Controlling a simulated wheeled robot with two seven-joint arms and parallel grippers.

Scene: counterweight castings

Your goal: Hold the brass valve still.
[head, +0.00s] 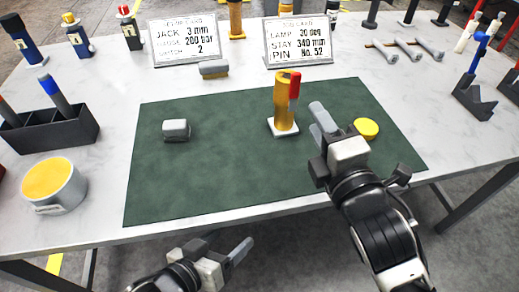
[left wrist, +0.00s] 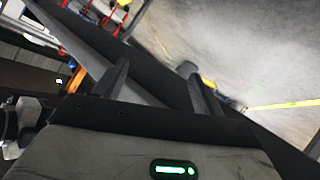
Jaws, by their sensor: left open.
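The brass valve (head: 281,108) stands upright on a white square base on the green mat (head: 215,170). It is a gold cylinder with a red lever (head: 294,88) at its upper right side. My right gripper (head: 318,118) is just to the right of the valve, with its grey fingers near it. A narrow gap seems to show between fingers and valve; I cannot tell how far the fingers are apart. My left gripper (head: 238,258) is open and empty in front of the table's front edge, away from the valve. Its fingers also show in the left wrist view (left wrist: 158,85).
A grey block (head: 176,130) lies on the mat's left part, and a yellow disc (head: 366,128) lies at its right. Two signs (head: 185,40) (head: 298,41) stand behind. The mat's front middle is clear.

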